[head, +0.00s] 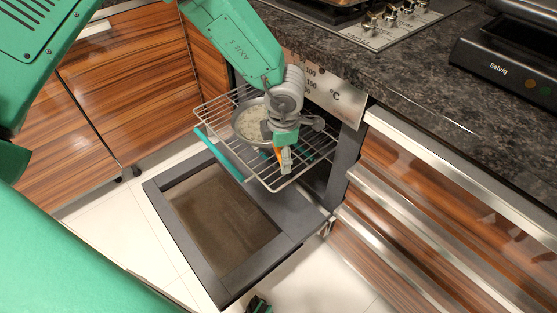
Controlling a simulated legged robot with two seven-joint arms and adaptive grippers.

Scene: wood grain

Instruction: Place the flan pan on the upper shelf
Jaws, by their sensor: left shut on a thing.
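The flan pan (250,123) is a round metal pan with pale contents. It shows over the wire rack (305,163) that is pulled out of the open oven. My left gripper (284,147) reaches down from above at the pan's right side and is shut on the pan. The gripper hides the pan's right edge, so the exact grip is hard to see. I cannot tell whether the pan touches the rack or is held just above it.
The oven door (225,225) is folded down below the rack, with a teal handle-like bar (218,153) nearby. Wooden drawers (425,210) stand close on the right. A dark counter (420,85) with a black appliance (510,60) is above.

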